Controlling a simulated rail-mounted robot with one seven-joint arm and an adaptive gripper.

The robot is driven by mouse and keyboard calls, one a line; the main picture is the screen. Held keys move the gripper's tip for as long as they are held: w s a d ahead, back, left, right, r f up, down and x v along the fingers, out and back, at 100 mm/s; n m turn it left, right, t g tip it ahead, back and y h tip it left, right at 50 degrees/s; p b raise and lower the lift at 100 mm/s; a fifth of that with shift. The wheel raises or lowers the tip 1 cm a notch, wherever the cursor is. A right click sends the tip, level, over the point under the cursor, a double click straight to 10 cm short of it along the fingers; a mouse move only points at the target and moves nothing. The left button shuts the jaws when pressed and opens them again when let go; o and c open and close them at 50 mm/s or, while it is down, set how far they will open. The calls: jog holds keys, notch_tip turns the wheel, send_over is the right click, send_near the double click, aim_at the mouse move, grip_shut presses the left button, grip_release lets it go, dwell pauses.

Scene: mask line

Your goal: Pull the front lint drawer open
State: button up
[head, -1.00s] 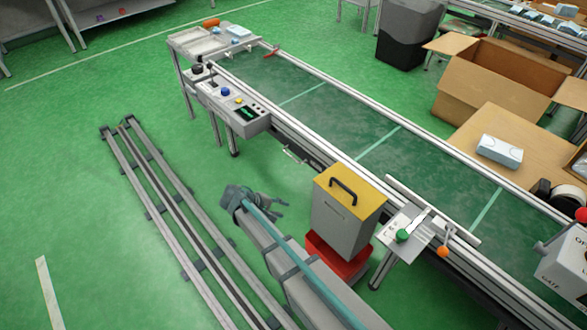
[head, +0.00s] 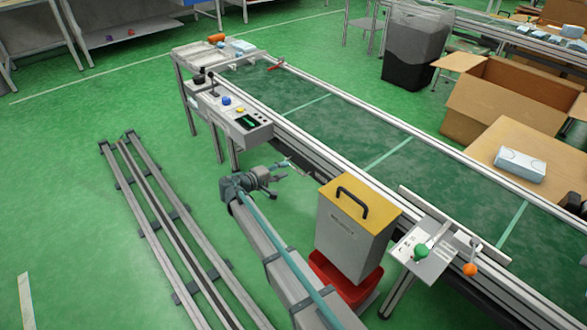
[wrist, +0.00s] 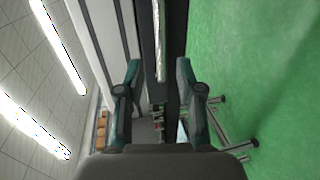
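The front lint drawer's pale bar handle (wrist: 160,40) runs lengthwise ahead of my gripper in the wrist view, against the dark drawer front (wrist: 175,25) under the conveyor. My gripper (wrist: 159,68) is open, with its two teal fingers apart and the handle lined up with the gap between them. Contact with the bar cannot be told. In the head view my gripper (head: 284,168) is beside the conveyor's near side, between the control box and the yellow-lidded bin. There it largely hides the handle, and how far the drawer is out cannot be told.
The control box (head: 236,118) hangs on the conveyor's near side, left of my gripper. A grey bin with a yellow lid (head: 352,230) stands close on the right, on a red base (head: 345,283). Green floor on the left is free around the rails (head: 165,215).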

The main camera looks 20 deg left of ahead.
aim_at(293, 166)
jog(key=shift+x, duration=2.65)
jog(key=shift+c, duration=0.4)
grip_shut()
